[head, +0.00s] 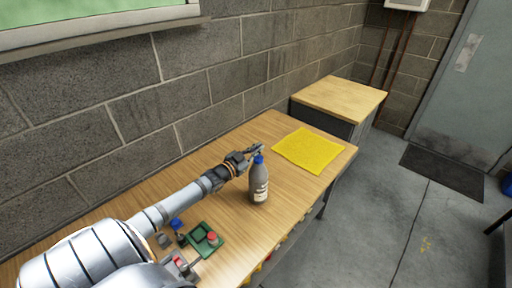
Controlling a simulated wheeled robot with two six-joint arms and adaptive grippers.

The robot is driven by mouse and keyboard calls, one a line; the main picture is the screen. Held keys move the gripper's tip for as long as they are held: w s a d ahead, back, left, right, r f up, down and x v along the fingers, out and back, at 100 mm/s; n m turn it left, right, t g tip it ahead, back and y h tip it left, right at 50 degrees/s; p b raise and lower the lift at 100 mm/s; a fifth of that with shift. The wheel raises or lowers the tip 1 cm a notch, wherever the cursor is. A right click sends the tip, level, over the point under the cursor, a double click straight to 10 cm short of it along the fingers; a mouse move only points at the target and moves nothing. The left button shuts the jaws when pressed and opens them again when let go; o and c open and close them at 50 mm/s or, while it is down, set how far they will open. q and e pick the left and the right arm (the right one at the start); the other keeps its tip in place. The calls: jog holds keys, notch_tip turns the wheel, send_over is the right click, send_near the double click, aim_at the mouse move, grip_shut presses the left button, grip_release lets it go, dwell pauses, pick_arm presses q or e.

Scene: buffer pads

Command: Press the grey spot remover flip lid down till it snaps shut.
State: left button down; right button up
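The grey spot remover bottle (259,187) stands upright on the wooden table, with a pale label on its front. Its blue flip lid (259,160) is at the top; it is too small to tell how far the lid is open. My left gripper (257,149) reaches in from the left, with its fingertips right at the top of the lid. I cannot tell whether they touch it, or whether the fingers are open or shut.
A yellow cloth (307,150) lies flat on the table (229,242) behind and right of the bottle. A green tray (207,242) with a red piece, a blue object (176,224) and other small items are at the front left. A block wall runs along the back.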

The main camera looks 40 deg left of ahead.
dwell(0.4)
pick_arm(q)
jog(key=c, duration=1.5)
grip_release()
jog(key=shift+s, duration=0.1)
jog(key=shift+s+a, duration=0.15)
jog(key=shift+s, duration=3.55)
